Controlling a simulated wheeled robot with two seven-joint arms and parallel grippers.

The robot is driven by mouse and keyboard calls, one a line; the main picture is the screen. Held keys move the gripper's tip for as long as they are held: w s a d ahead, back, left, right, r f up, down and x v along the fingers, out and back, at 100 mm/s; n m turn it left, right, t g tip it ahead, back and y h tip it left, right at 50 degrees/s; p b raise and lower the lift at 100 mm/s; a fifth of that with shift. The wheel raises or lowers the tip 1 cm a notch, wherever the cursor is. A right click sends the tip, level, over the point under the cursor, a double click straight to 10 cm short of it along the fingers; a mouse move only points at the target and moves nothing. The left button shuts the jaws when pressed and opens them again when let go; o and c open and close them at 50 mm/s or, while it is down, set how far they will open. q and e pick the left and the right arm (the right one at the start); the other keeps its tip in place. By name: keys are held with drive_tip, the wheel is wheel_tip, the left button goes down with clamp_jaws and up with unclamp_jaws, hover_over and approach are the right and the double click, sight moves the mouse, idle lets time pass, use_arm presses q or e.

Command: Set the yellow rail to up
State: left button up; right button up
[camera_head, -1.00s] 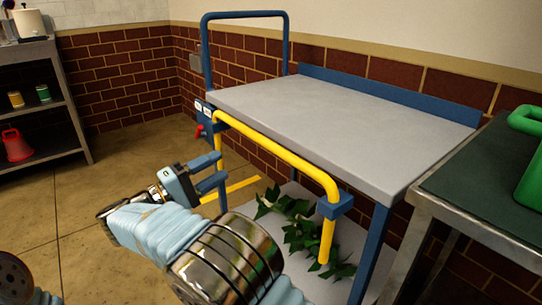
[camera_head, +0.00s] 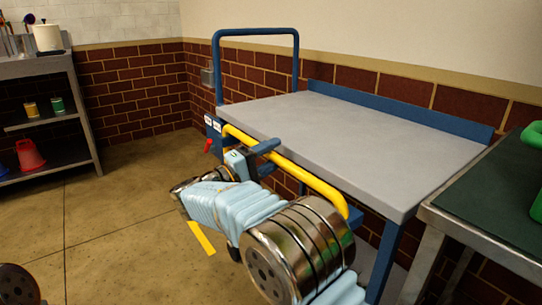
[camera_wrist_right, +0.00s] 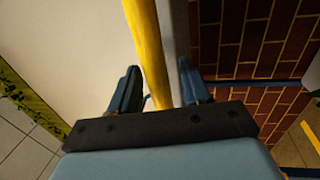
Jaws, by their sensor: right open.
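The yellow rail (camera_head: 295,172) runs along the front side of the grey-topped cart (camera_head: 350,140), just below the edge of its top. Its far end bends down by a blue bracket; its near end meets another blue bracket, and its lower parts are hidden by my arm. My right gripper (camera_head: 266,156) is at the far half of the rail. In the right wrist view the yellow rail (camera_wrist_right: 148,45) passes between the two blue fingers of my open right gripper (camera_wrist_right: 160,88), with gaps visible at its sides. My left gripper is not in view.
A red lever (camera_head: 208,146) and white labels sit at the cart's far front corner. A tall blue handle (camera_head: 256,32) rises at its far end. A green-topped table (camera_head: 490,205) stands close on the right. Shelves (camera_head: 45,68) stand far left. The floor between is clear.

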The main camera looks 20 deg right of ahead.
clamp_jaws()
drive_tip(key=shift+r, duration=0.1)
wheel_tip(320, 180, up, 14)
drive_tip(key=p, duration=0.8)
drive_tip(key=shift+f+p, duration=0.25)
drive_tip(key=shift+p, duration=0.15)
unclamp_jaws()
